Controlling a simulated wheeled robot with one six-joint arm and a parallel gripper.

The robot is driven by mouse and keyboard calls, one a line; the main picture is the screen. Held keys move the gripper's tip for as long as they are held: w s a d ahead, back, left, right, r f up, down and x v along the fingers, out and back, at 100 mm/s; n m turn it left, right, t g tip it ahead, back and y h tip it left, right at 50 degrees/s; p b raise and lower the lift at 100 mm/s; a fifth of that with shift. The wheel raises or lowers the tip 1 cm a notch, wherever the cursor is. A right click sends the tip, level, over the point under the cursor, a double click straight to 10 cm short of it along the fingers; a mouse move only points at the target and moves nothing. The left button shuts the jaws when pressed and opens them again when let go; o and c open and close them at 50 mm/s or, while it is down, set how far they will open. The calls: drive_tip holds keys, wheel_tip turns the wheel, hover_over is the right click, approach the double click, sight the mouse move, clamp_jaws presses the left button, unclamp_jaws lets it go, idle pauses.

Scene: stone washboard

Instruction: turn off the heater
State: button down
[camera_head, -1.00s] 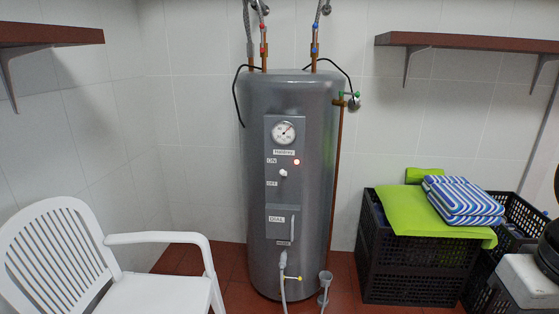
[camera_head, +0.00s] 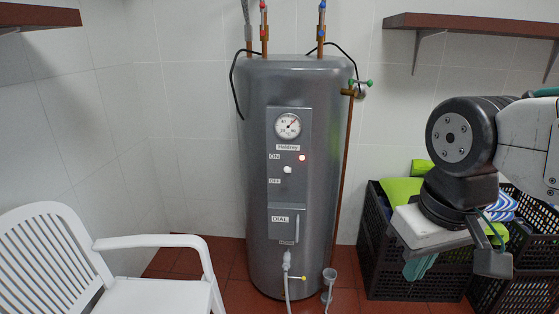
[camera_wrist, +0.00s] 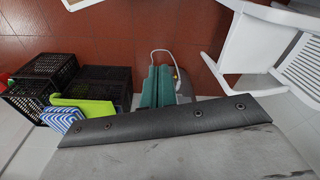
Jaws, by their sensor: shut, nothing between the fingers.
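The heater (camera_head: 262,220) is a tall grey cylinder against the tiled wall in the head view. The knob sits between the ON label (camera_head: 274,156) and the OFF label (camera_head: 274,181). A DIAL cover (camera_head: 283,222) is lower down. My gripper (camera_head: 418,268) hangs at the right, well apart from the heater, in front of the crates. Its teal fingers (camera_wrist: 158,88) are shut and empty in the wrist view.
A white chair (camera_head: 150,245) stands at the front left, also seen in the wrist view (camera_wrist: 232,50). Black crates (camera_head: 372,250) with a green cloth stand at the right. Shelves (camera_head: 480,22) are on the wall. Red floor lies before the heater.

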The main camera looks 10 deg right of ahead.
drive_tip(key=w+r+m, duration=0.1)
drive_tip(key=w+r, duration=0.3)
drive_tip(key=w, duration=0.4)
drive_tip(key=w+r, duration=0.3)
drive_tip(key=w, duration=0.6)
drive_tip(key=m+t, duration=0.2)
drive_tip(key=m, duration=0.2)
hover_over(287, 170)
drive_tip(key=d, duration=0.2)
wheel_tip(287, 170, down, 10)
drive_tip(key=shift+w+y, duration=0.15)
drive_tip(key=shift+y, duration=0.15)
drive_tip(key=x, duration=1)
drive_tip(key=shift+d, duration=0.1)
